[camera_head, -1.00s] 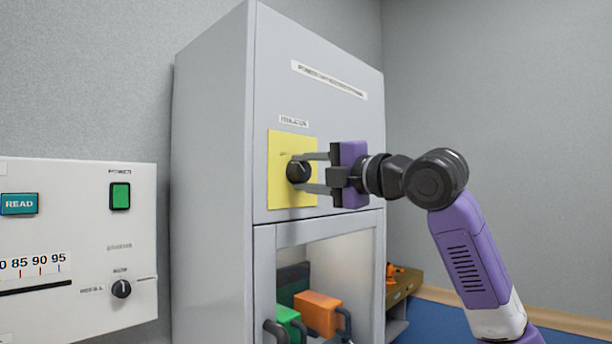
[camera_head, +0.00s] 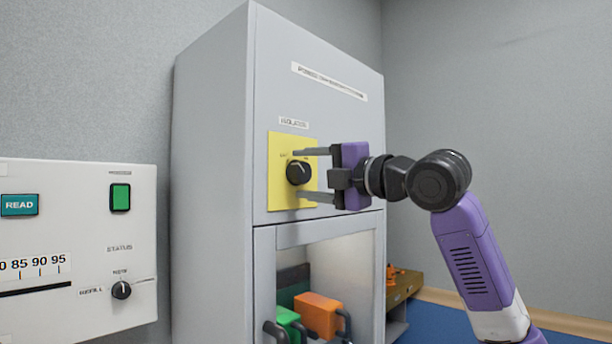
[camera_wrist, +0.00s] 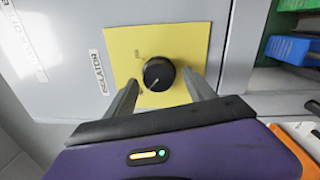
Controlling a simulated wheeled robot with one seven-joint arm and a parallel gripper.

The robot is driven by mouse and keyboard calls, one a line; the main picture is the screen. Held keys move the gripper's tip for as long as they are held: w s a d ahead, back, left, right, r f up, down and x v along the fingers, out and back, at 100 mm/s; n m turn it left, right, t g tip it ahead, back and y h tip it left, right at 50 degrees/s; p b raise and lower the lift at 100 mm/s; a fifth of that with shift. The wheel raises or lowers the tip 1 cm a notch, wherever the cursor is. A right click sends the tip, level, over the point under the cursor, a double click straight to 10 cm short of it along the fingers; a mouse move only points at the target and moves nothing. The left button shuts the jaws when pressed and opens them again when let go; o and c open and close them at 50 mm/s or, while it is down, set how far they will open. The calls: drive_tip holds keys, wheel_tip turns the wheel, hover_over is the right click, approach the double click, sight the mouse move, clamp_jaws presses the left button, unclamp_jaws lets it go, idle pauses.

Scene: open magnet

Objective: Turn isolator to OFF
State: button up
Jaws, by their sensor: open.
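The isolator is a round black knob (camera_head: 298,172) on a yellow plate (camera_head: 281,192) on the grey cabinet's front, under a white label. In the wrist view the knob (camera_wrist: 158,74) carries a pale pointer line towards the picture's lower left. My gripper (camera_head: 299,173) is open, one finger above and one below the knob in the head view. In the wrist view its fingers (camera_wrist: 160,86) stand on either side of the knob, apart from it. The small markings on the plate are too blurred to read.
The cabinet (camera_head: 215,180) has an open lower bay with a green block (camera_head: 287,318) and an orange block (camera_head: 318,313), both with dark handles. A white panel (camera_head: 75,235) with a green switch and another knob stands at left.

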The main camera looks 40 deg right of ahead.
drive_tip(key=s+b, duration=0.1)
drive_tip(key=s, duration=0.6)
drive_tip(key=shift+s+f, duration=0.2)
drive_tip(key=shift+f, duration=0.05)
drive_tip(key=shift+d, duration=0.1)
